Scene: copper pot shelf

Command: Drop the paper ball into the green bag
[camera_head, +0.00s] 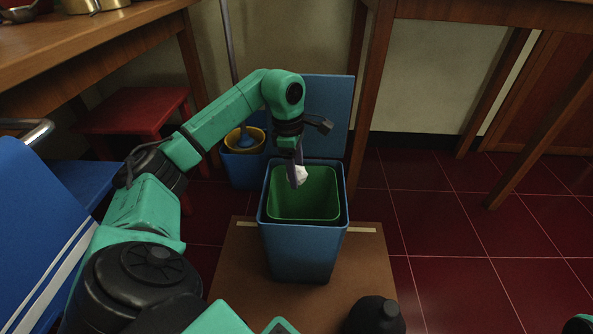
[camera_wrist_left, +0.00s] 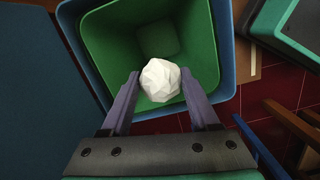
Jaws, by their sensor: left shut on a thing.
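The white crumpled paper ball (camera_head: 301,174) is held by my left gripper (camera_head: 297,180), over the opening of the bin. In the left wrist view the paper ball (camera_wrist_left: 160,80) sits between the two purple fingers of the left gripper (camera_wrist_left: 160,88). The green bag (camera_head: 303,209) lines the inside of a blue bin (camera_head: 301,250). In the left wrist view the open green bag (camera_wrist_left: 198,50) lies beneath the ball, and its visible bottom looks empty. My right gripper does not show.
The blue bin stands on a brown board (camera_head: 235,270) on the red tiled floor (camera_head: 460,240). Behind it are an upright blue panel (camera_head: 330,110) and a blue bucket with a yellow rim (camera_head: 245,165). A red stool (camera_head: 135,110), a blue chair (camera_head: 40,215) and wooden table legs (camera_head: 372,90) stand around.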

